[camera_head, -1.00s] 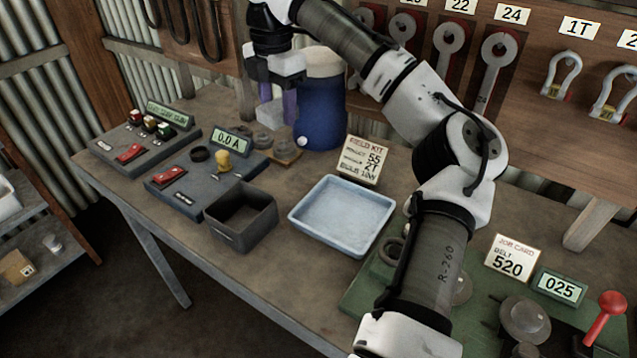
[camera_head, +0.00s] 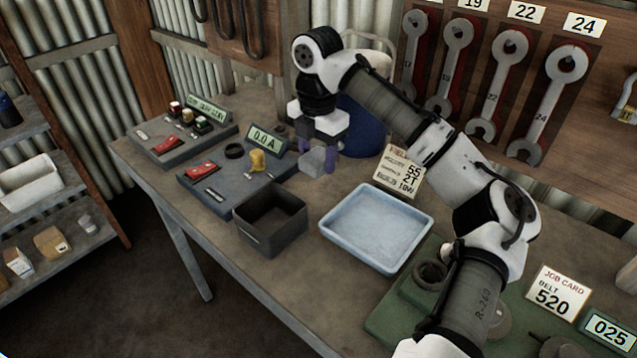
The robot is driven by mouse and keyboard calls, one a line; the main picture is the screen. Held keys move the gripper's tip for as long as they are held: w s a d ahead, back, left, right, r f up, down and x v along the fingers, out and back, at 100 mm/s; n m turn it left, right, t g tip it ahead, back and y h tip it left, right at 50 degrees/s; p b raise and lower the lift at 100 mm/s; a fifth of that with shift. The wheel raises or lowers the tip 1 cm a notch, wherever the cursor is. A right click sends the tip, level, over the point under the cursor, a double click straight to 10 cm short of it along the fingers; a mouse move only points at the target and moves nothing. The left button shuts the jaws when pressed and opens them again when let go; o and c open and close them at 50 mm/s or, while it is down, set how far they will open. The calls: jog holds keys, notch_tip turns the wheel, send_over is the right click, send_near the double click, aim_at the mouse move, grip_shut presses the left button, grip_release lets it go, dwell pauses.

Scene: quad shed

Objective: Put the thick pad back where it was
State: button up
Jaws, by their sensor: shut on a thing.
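My gripper (camera_head: 322,160) points down above the back of the bench, between the blue drum and the meter unit. Its purple fingers are shut on a small pale grey block, the thick pad (camera_head: 312,161), which shows at the fingertips. The fingers and wrist hide part of the pad. I cannot tell whether its underside touches the bench. The wooden board with grey round pieces behind the meter is mostly hidden by my gripper.
A blue drum (camera_head: 363,128) stands close behind my gripper. The 0.0 A meter unit (camera_head: 225,190), a dark open bin (camera_head: 270,222), a light blue tray (camera_head: 376,228) and a field kit card (camera_head: 399,171) stand around it. Bare bench shows between gripper and tray.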

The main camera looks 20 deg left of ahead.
aim_at(318, 156)
jog(key=shift+f+p, duration=0.45)
jog(key=shift+f, duration=3.4)
jog(key=o, duration=0.9)
jog(key=shift+f, duration=0.15)
notch_tip(318, 156, up, 12)
jog(key=shift+r+b, duration=0.15)
jog(key=shift+b, duration=0.45)
